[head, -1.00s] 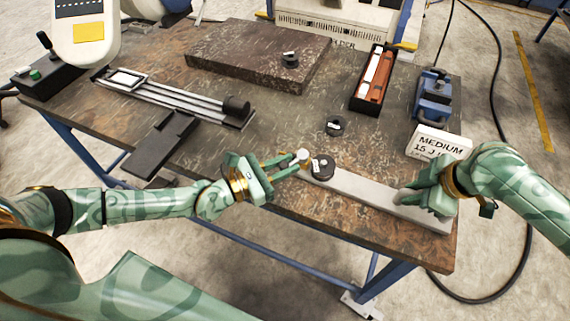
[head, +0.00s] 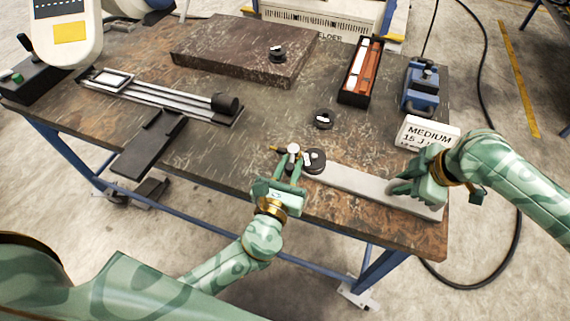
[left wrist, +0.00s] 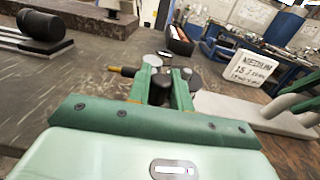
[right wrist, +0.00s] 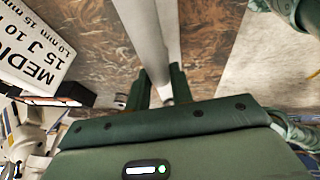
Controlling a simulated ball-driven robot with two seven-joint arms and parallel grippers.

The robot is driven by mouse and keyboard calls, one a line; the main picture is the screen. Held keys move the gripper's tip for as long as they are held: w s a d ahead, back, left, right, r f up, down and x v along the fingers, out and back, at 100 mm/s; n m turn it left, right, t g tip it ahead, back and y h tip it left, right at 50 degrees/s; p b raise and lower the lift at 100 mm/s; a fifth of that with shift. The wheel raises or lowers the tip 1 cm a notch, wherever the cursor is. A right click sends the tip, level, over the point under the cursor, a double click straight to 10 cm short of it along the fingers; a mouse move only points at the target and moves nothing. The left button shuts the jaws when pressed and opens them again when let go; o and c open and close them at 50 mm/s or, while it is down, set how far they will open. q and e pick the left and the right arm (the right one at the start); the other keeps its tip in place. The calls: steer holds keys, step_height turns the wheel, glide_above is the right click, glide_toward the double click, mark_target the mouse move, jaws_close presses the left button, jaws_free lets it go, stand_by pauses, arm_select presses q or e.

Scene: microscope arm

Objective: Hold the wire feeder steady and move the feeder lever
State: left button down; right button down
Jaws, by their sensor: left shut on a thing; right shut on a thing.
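The wire feeder is a long pale grey bar (head: 365,187) with a round black part (head: 315,161) at its left end, lying along the table's front edge. Beside the black part is a small lever with a silver round top (head: 293,149) and a brass tip pointing left. My left gripper (head: 290,166) reaches up from the front and is shut on the lever; this also shows in the left wrist view (left wrist: 160,80). My right gripper (head: 396,187) is shut on the bar towards its right end. In the right wrist view the bar (right wrist: 140,40) runs between the fingers.
A sign reading MEDIUM (head: 427,132) stands behind the right gripper. A small black round part (head: 324,119) lies behind the feeder. A dark slab (head: 245,50), a black tray (head: 360,72), a blue vise (head: 422,88) and a railed fixture (head: 165,95) stand further back.

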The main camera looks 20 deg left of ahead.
arm_select(q)
steer(key=shift+w+d+r+n+y, duration=0.1)
steer(key=shift+d+n+y, duration=0.15)
steer(key=shift+n+y, duration=0.35)
steer(key=shift+w+d+r+n+y, duration=0.1)
steer(key=shift+d+n+y, duration=0.25)
steer(key=shift+y, duration=0.45)
arm_select(e)
steer(key=shift+a+r, duration=0.1)
arm_select(q)
steer(key=c, duration=1.3)
jaws_free()
steer(key=shift+f, duration=0.1)
steer(key=shift+s, duration=0.25)
steer(key=s, duration=0.3)
steer(key=s+d, duration=0.1)
steer(key=s, duration=0.3)
steer(key=s+d, duration=0.1)
steer(key=s, duration=0.3)
steer(key=shift+s+d+f, duration=0.1)
steer(key=shift+s+d, duration=0.05)
steer(key=shift+d, duration=0.05)
